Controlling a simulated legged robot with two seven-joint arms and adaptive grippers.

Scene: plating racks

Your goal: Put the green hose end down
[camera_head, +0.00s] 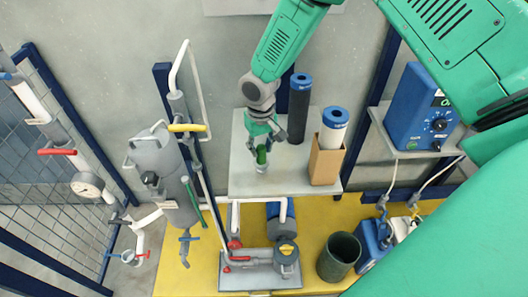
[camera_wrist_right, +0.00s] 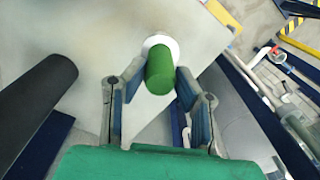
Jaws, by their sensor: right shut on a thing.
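My right gripper (camera_head: 262,143) hangs over the pale grey shelf plate (camera_head: 248,184) in the head view. It is shut on the green hose end (camera_head: 261,156), a short green cylinder pointing down from the fingers. In the right wrist view the green hose end (camera_wrist_right: 160,72) sits between the two fingers of my right gripper (camera_wrist_right: 160,88), with a pale round collar (camera_wrist_right: 155,40) at its far end. I cannot tell whether the collar touches the plate. My left gripper is not in view.
On the plate stand a black cylinder (camera_head: 299,108) with a blue cap and a cardboard box (camera_head: 326,164) holding a white one. A grey vessel with pipes (camera_head: 155,160) stands left. A dark green bin (camera_head: 330,262) is below right. The plate's front left is clear.

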